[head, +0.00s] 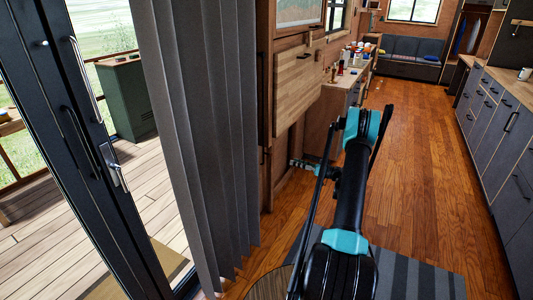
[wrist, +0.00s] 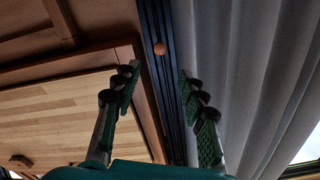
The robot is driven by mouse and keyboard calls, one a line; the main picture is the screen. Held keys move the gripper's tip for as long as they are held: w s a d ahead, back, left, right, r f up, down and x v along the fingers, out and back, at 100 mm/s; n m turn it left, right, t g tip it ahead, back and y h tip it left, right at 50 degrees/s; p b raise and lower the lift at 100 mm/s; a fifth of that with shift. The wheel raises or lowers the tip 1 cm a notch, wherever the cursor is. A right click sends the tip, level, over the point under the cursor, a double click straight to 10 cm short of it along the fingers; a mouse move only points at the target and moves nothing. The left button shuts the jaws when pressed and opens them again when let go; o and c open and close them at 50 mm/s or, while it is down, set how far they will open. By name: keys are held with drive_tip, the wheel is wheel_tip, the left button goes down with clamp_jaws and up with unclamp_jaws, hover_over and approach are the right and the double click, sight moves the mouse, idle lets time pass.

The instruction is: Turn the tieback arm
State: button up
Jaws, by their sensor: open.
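A small round orange-brown knob (wrist: 159,48), which looks like the end of the tieback arm, shows in the wrist view against a dark vertical strip beside the grey curtain. The rest of that arm cannot be made out. My gripper (wrist: 158,82) is open and empty, its two fingers spread on either side of the strip. The knob appears between and beyond the fingertips; they do not seem to touch it. In the head view the grey curtain (head: 205,130) hangs at left centre. My gripper (head: 297,164) is small there, near the curtain's right side, and no knob is clear.
A folded wooden panel (head: 297,90) is on the wall right of the curtain. A glass door with a dark frame (head: 75,110) stands at left. A cluttered counter (head: 340,90) lies beyond my arm. Wood floor (head: 420,170) is free before the right-hand cabinets (head: 495,125).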

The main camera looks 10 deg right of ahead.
sight(270, 155)
drive_tip(key=x, duration=1.7)
clamp_jaws()
